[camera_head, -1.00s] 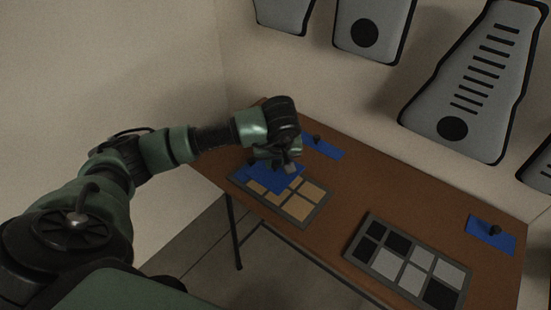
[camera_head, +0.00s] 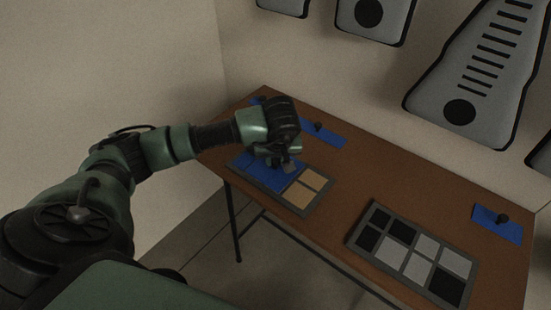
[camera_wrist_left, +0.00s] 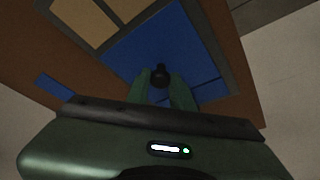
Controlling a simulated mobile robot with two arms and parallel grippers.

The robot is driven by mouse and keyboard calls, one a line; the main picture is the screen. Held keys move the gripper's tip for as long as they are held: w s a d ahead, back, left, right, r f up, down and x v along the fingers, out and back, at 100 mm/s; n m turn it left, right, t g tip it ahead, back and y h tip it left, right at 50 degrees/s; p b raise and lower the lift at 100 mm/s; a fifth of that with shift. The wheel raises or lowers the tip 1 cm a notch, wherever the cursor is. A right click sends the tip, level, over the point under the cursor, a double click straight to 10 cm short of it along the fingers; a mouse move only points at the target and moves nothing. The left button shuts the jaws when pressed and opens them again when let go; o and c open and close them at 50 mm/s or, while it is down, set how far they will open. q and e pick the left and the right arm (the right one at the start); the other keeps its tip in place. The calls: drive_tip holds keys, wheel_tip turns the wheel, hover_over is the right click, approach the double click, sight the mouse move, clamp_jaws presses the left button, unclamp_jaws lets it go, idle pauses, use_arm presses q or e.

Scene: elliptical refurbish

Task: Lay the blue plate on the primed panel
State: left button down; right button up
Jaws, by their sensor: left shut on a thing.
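The blue plate (camera_head: 281,175) is a flat sheet with a dark knob (camera_wrist_left: 160,72). It lies over the left part of the grey-framed panel with tan cells (camera_head: 298,194), lined up with the frame. It looks flat on the panel, though the gripper hides part of it. My left gripper (camera_head: 279,161) is above the plate, shut on its knob. In the left wrist view, the fingers (camera_wrist_left: 160,86) stand either side of the knob, and tan cells (camera_wrist_left: 86,20) show beside the blue. A dark line crosses the blue there. My right gripper is not in view.
A second panel (camera_head: 352,240) with black and light grey cells lies to the right on the brown table (camera_head: 350,182). Other knobbed blue plates lie behind my gripper (camera_head: 328,136) and at the right end (camera_head: 511,234). Grey shapes (camera_head: 445,105) hang on the wall.

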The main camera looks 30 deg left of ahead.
use_arm(q)
drive_tip(key=shift+f, duration=0.15)
idle(0.3)
drive_tip(key=c, duration=1.1)
unclamp_jaws()
drive_tip(key=shift+c, duration=0.2)
drive_tip(key=b+v, duration=0.1)
drive_tip(key=v, duration=0.6)
drive_tip(key=shift+r, duration=0.35)
drive_tip(key=shift+s, duration=0.15)
